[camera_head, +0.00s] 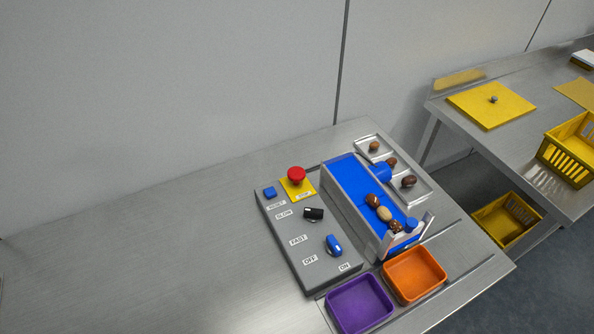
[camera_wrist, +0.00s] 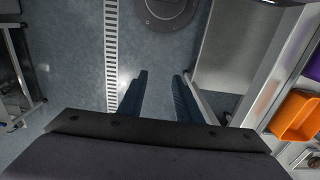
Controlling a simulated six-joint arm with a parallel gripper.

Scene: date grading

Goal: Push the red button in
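The red button (camera_head: 296,174) is a mushroom-shaped knob on a yellow plate (camera_head: 298,189), at the far end of the grey control panel (camera_head: 311,255). It stands up from the plate; I cannot tell from this view whether it is pressed. My gripper (camera_wrist: 158,82) shows only in the wrist view, with its two dark fingers apart and nothing between them. It hangs over the floor beside the table, and the red button is not in the wrist view.
Beside the red button is a blue reset button (camera_head: 270,193). The panel also bears a black knob (camera_head: 313,214) and a blue knob (camera_head: 334,245). A blue conveyor (camera_head: 345,177) with dates runs along the right. Purple (camera_head: 360,304) and orange (camera_head: 414,275) trays stand in front. The table's left is clear.

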